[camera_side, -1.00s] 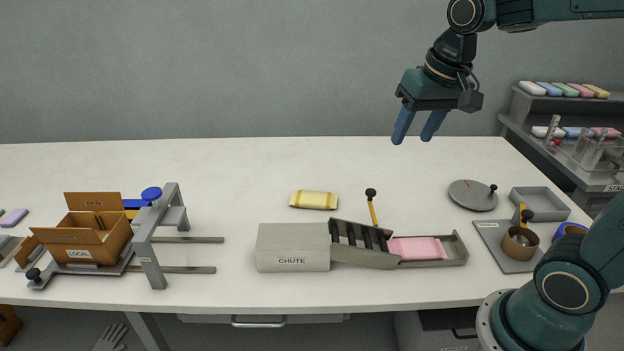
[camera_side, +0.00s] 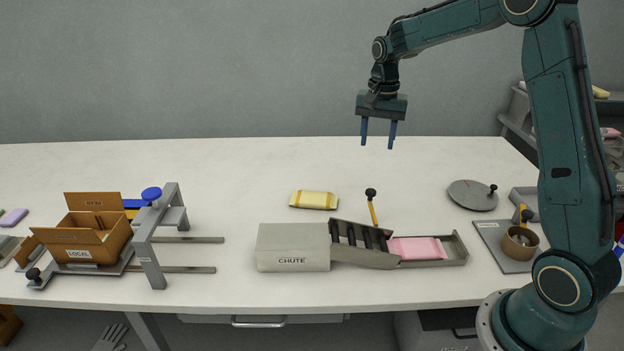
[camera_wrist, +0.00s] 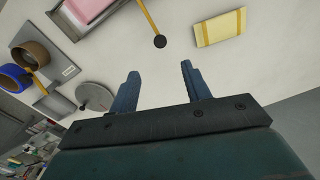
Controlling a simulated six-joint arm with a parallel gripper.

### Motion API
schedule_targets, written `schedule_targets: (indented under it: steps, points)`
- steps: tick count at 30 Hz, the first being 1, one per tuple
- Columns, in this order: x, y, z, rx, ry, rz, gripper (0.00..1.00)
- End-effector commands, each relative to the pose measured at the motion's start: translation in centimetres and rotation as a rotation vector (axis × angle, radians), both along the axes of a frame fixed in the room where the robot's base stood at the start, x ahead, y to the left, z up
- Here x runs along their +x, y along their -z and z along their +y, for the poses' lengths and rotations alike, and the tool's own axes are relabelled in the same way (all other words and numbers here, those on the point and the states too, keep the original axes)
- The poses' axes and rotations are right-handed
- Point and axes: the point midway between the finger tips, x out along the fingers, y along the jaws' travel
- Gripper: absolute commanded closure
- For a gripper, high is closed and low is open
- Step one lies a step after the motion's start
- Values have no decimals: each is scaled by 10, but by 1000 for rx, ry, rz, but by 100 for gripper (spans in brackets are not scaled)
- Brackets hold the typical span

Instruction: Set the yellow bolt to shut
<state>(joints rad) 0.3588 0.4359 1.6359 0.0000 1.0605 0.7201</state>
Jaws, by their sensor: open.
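A yellow rod with a black knob (camera_side: 373,208) sticks up at the back of the chute tray, leaning slightly; it also shows in the wrist view (camera_wrist: 149,18). I take it for the yellow bolt, though a smaller yellow piece with a dark knob (camera_side: 522,211) stands by the brown roll. I cannot tell whether either is set open or shut. My gripper (camera_side: 377,145) is open and empty, pointing down, high above the table and apart from the rod. In the wrist view its two fingers (camera_wrist: 159,85) are spread, with the knob beyond them.
The grey chute box (camera_side: 292,262) and its tray (camera_side: 459,250) with a pink packet (camera_side: 416,248) stand at the front. A yellow packet (camera_side: 314,200) lies behind. A grey disc (camera_side: 473,195) and brown roll (camera_side: 520,242) are right. A cardboard box (camera_side: 88,237) stands left.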

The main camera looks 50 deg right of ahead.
Motion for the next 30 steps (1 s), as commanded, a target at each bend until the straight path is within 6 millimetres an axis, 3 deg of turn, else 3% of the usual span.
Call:
schedule_targets:
  steps: [17,30]
  points:
    - [3,19,-5,4,21,11,52]
    - [2,78,-4,5,20,13,52]
